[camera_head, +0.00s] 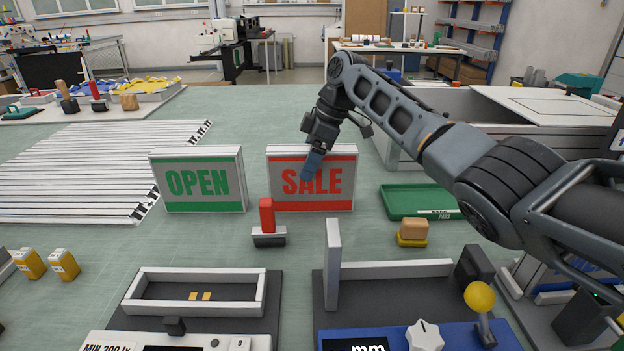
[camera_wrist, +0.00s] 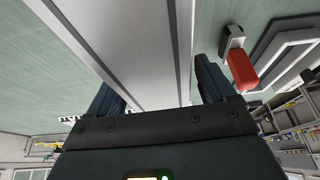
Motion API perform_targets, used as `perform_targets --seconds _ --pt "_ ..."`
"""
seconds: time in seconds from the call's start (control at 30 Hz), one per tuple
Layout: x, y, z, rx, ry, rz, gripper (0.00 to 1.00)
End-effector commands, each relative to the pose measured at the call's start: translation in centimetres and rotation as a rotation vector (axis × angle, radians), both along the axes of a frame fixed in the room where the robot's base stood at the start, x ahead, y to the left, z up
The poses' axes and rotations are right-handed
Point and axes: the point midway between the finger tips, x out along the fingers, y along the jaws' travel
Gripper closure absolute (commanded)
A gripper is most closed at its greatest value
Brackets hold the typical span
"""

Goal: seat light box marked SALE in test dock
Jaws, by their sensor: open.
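The SALE light box (camera_head: 335,181), white with red bands and red letters, stands upright mid-bench. My gripper (camera_head: 313,165) is at its top; one blue-grey finger lies in front of the letters, the other is hidden behind. In the wrist view, the open fingers of my gripper (camera_wrist: 158,92) straddle the grey-white box (camera_wrist: 140,45); a gap shows at the right finger, while contact at the left is unclear. The test dock, marked MIN 300 lx (camera_head: 135,309), is at front left: a white-walled frame with two brass contacts on its floor.
The green OPEN light box (camera_head: 199,205) stands to the left. A red-handled stamp (camera_head: 267,216) sits just in front of SALE. A green tray (camera_head: 405,203) and yellow-based block (camera_head: 413,232) lie right. A measuring fixture (camera_head: 334,275) with a tall white wall stands front right.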

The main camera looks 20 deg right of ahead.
Motion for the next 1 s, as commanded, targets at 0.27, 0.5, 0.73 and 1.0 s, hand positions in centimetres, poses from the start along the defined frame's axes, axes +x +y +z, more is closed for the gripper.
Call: perform_targets --seconds 0.27,0.5,0.73,1.0 --pt "0.0 0.0 -0.01 0.0 0.0 0.0 0.23" --pt "0.01 0.0 0.0 0.0 0.0 0.0 0.46" --pt "0.01 -0.01 0.01 0.0 0.0 0.0 0.68" --pt "0.01 -0.01 0.01 0.0 0.0 0.0 0.94"
